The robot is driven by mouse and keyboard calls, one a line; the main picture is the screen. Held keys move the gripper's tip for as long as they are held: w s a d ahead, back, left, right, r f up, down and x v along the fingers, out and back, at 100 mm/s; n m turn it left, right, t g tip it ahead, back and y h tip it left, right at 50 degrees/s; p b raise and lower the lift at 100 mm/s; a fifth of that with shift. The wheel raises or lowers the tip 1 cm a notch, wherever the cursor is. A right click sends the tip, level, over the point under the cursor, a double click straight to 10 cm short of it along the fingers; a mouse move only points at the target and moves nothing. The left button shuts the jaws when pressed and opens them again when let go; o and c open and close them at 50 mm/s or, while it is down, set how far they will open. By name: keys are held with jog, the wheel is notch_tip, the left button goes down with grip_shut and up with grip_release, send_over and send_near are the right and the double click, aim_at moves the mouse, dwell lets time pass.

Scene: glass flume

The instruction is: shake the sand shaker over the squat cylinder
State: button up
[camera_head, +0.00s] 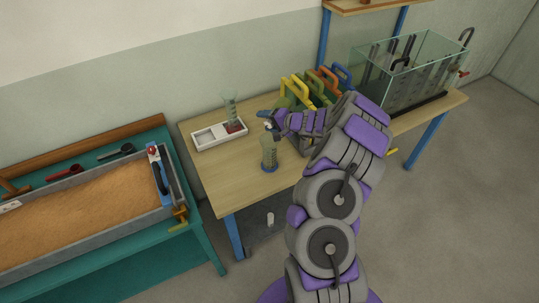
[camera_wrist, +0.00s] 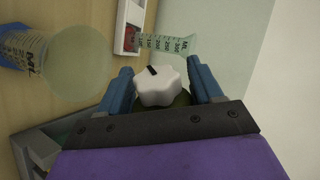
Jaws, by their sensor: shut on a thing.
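My gripper (camera_head: 268,121) is above the wooden table, its blue fingers on either side of a thing with a white lobed cap, apparently the sand shaker (camera_wrist: 157,90). Its darker olive body is mostly hidden behind the gripper. A clear graduated cylinder with a blue base (camera_head: 269,157), apparently the squat cylinder, stands upright on the table just below the gripper; it also shows at the left of the wrist view (camera_wrist: 28,50).
Several coloured handled containers (camera_head: 315,85) stand behind my arm. A glass flume (camera_head: 415,75) stands at the right end. A sand-filled box (camera_head: 90,205) is on the teal bench at left. The table's front left is clear.

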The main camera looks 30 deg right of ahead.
jog(key=shift+d+r+m+p, duration=0.1)
jog(key=shift+r+m+p, duration=0.15)
jog(key=shift+p, duration=0.5)
jog(key=m+y+p, duration=0.1)
jog(key=p, duration=0.2)
jog(key=m+g+y+p, duration=0.1)
jog(key=p, duration=0.2)
jog(key=shift+r+m+p, duration=0.35)
jog(key=shift+r, duration=0.05)
jog(key=shift+r+m+g+y+p, duration=0.1)
jog(key=shift+m+g+y+p, duration=0.2)
jog(key=shift+m+y+p, duration=0.3)
jog(key=shift+r+m+g+y, duration=0.2)
jog(key=shift+m+g+y, duration=0.15)
jog(key=shift+m, duration=0.35)
